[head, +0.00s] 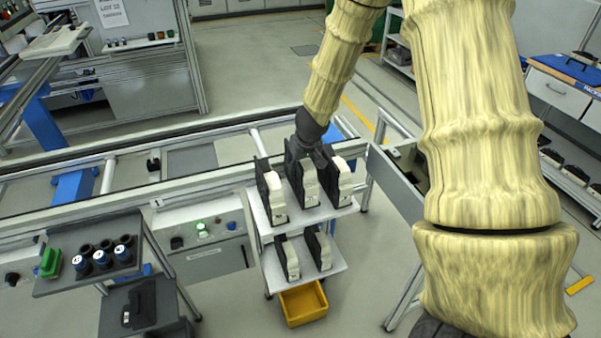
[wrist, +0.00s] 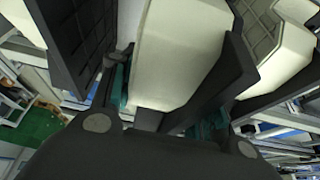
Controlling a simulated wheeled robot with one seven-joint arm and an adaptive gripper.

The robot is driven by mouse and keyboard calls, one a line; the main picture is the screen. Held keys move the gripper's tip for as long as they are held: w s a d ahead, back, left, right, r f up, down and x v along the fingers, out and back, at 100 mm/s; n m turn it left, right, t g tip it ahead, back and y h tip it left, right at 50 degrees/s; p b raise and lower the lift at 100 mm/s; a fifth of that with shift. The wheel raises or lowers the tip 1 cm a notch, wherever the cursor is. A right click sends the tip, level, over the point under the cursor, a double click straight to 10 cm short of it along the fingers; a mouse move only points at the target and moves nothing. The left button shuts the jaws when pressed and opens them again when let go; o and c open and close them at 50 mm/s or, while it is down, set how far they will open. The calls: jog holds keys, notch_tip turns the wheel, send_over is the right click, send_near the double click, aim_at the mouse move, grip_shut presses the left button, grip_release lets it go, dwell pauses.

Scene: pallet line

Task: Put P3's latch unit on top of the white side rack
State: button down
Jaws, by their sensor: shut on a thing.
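My gripper (head: 308,155) is shut on a black and cream latch unit (head: 309,185) over the upper shelf of the white side rack (head: 300,221). This held unit is upright, in the middle between two similar latch units, one on the left (head: 275,195) and one on the right (head: 344,183). In the wrist view the cream body of the held unit (wrist: 180,55) sits between the finger pads. Its base looks at shelf level; I cannot tell whether it touches. No P3 marking is readable.
The rack's lower shelf holds two more latch units (head: 288,258), with a yellow bin (head: 303,303) below. A grey cart (head: 95,270) with cups and a green box stands left. The conveyor rail (head: 120,205) runs behind the rack. Neighbouring units stand close on both sides.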

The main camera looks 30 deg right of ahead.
jog(key=x, duration=0.3)
jog(key=shift+s+a, duration=0.2)
jog(key=shift+s, duration=0.05)
jog(key=shift+s+d+f, duration=0.1)
jog(key=shift+s+f, duration=0.05)
jog(key=shift+f, duration=0.35)
jog(key=c, duration=0.7)
grip_release()
jog(key=shift+f, duration=0.1)
jog(key=shift+c, duration=0.2)
